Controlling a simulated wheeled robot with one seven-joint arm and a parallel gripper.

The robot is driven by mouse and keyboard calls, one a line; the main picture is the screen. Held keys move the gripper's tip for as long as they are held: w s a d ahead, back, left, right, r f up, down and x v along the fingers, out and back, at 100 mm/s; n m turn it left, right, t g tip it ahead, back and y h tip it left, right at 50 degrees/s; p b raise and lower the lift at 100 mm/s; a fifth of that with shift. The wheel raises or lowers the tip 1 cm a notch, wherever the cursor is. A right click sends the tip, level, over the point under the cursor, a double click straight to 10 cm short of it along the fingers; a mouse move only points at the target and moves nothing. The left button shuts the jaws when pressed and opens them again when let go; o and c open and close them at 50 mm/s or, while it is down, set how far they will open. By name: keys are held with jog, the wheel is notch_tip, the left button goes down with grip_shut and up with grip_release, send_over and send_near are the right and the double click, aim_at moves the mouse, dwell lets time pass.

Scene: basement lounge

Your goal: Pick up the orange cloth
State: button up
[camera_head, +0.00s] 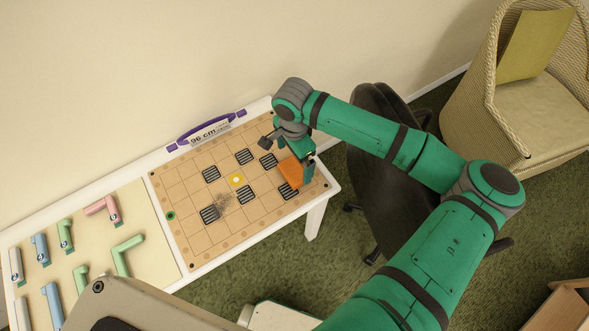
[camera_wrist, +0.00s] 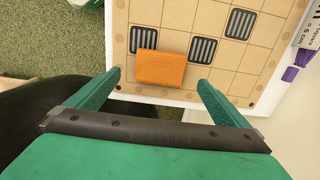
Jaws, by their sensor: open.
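The orange cloth (camera_head: 291,172) is a small folded block lying on the gridded board near the right end of the white table. In the wrist view the orange cloth (camera_wrist: 160,68) lies ahead of my gripper, between the lines of its two fingers and partly over a striped square. My gripper (camera_head: 309,168) is at the cloth's right side in the head view, and partly hides it. In the wrist view my gripper (camera_wrist: 155,88) is open, with its fingers apart and nothing between them. I cannot tell its exact height above the board.
Several coloured pieces (camera_head: 122,254) lie on the left panel. A dark chair (camera_head: 365,190) and a wicker armchair (camera_head: 470,100) stand right of the table.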

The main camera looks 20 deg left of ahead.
aim_at(294, 170)
jog(key=shift+f, duration=2.9)
jog(key=c, duration=1.1)
